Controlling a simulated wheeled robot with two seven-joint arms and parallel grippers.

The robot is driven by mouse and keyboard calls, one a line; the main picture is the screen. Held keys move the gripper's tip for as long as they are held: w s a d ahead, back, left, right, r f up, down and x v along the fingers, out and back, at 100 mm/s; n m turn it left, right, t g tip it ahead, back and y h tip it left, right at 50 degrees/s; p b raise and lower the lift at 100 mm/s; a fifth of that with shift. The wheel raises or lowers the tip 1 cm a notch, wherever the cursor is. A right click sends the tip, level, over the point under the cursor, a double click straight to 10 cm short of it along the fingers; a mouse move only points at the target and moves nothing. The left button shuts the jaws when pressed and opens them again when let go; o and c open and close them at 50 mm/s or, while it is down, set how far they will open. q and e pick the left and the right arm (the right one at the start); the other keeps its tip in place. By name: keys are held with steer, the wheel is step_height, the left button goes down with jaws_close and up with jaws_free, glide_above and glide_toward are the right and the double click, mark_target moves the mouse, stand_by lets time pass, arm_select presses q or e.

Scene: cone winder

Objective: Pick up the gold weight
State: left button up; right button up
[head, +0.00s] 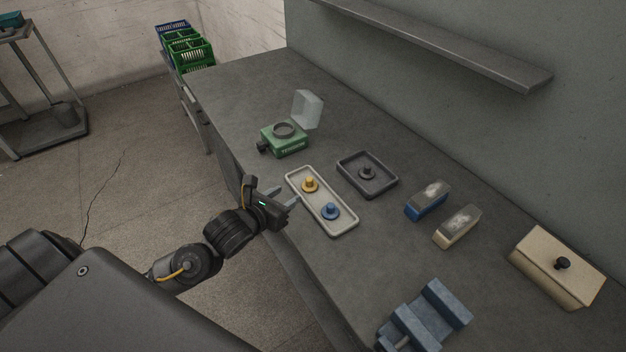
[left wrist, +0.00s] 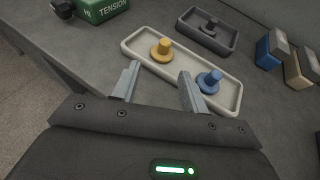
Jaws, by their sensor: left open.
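The gold weight (head: 309,185) stands upright in a pale tray (head: 345,228), beside a blue weight (head: 331,211). In the left wrist view the gold weight (left wrist: 162,50) is at the tray's left part and the blue weight (left wrist: 209,81) at its right. My left gripper (head: 283,194) is at the bench's front edge, just short of the tray. Its two fingers (left wrist: 158,84) are spread, with nothing between them, and point toward the tray. The gold weight lies ahead of the fingers, apart from them. My right gripper is not in either view.
A green tension device (head: 284,144) with a raised clear cover stands behind the tray's left end. A dark tray (head: 351,181) with a dark knobbed piece is behind.

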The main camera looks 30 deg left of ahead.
mark_target(307, 182)
arm_select(q)
steer(key=p+x, duration=0.1)
steer(key=x, duration=0.3)
steer(key=shift+w, duration=0.35)
steer(key=shift+w+f, duration=0.15)
steer(key=shift+w, duration=0.1)
steer(key=shift+d, duration=0.1)
steer(key=shift+w+d+p, duration=0.1)
steer(key=shift+w+p, duration=0.3)
steer(key=x, duration=0.1)
steer(key=p+x, duration=0.1)
steer(key=x, duration=0.1)
steer(key=shift+w+d, duration=0.3)
steer(key=shift+w, duration=0.05)
steer(key=shift+w+f, duration=0.25)
steer(key=shift+w, duration=0.1)
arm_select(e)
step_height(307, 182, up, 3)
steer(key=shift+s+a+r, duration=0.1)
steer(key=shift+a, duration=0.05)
arm_select(q)
jaws_close()
